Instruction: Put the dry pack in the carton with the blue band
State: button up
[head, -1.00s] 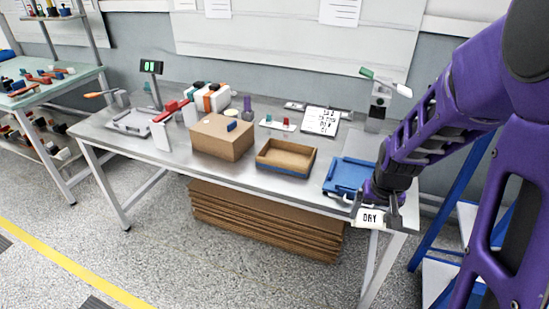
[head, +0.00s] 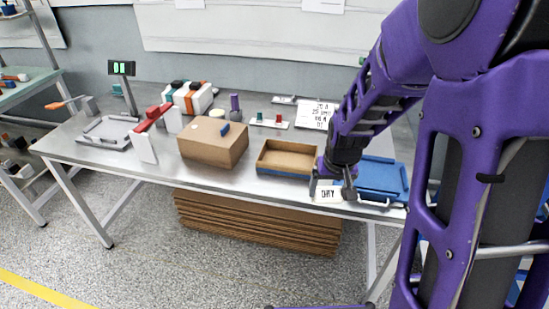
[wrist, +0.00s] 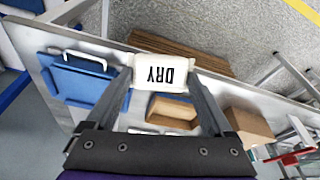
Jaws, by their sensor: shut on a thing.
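The dry pack (head: 327,194) is a small white packet marked DRY. My gripper (head: 333,188) is shut on it and holds it at the table's front edge, right of the open carton. The wrist view also shows the dry pack (wrist: 162,73) between my two fingers. The open carton (head: 288,158) is a shallow brown box with a blue band (head: 283,173) along its lower front side. It stands on the table and looks empty; it also shows in the wrist view (wrist: 172,111).
A closed brown box (head: 213,143) stands left of the open carton. A blue tray (head: 383,178) lies to the right, partly behind my arm. A small stand with green and red pieces (head: 268,121) and a lettered card (head: 315,113) lie behind. Flat cardboard (head: 255,222) is stacked below the table.

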aim_at(287, 162)
jog(key=i+j, duration=0.75)
jog(key=j, duration=0.25)
jog(key=u, duration=0.05)
